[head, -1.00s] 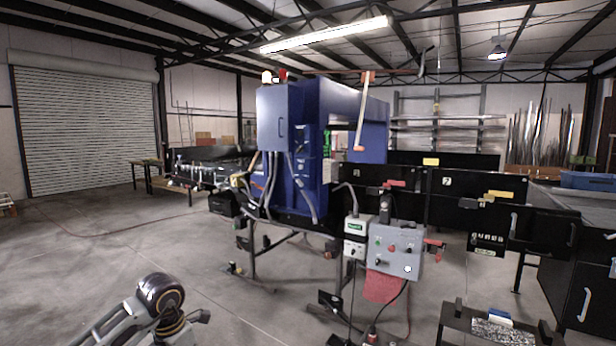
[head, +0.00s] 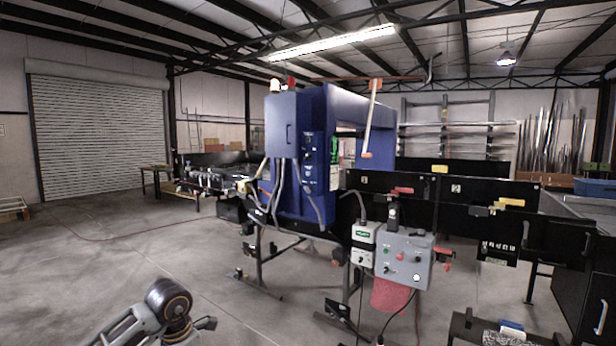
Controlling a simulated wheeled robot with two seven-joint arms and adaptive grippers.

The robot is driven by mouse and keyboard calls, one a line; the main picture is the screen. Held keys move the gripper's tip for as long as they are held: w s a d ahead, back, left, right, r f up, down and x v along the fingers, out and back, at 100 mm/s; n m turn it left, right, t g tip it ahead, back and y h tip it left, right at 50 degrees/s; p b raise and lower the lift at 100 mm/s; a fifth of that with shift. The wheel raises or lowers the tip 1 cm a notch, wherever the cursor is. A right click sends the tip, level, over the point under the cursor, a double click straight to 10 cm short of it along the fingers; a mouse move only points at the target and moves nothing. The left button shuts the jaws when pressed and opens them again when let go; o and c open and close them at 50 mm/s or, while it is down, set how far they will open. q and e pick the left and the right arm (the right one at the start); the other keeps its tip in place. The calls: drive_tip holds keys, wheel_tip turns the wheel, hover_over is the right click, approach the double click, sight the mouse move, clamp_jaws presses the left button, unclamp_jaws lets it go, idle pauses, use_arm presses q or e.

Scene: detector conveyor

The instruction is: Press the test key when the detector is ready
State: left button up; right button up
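The detector (head: 342,105) is a tall blue arch over the conveyor in the middle of the head view. Its front carries a dark panel strip (head: 309,152) with small labels and a green patch (head: 335,149) beside it. A grey control box (head: 405,258) with small coloured buttons and a white round one (head: 416,277) hangs in front of the conveyor. A smaller pale box with a green display (head: 361,234) is to its left. The lettering is too small to read, so I cannot tell which is the test key. My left arm shows at lower left; neither gripper is visible.
The black conveyor side (head: 390,187) runs across the middle and right, with red and yellow handles. A red cloth-like piece (head: 391,296) hangs below the grey box. A low dark stand (head: 470,325) is at lower right. The floor (head: 110,260) at left is open.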

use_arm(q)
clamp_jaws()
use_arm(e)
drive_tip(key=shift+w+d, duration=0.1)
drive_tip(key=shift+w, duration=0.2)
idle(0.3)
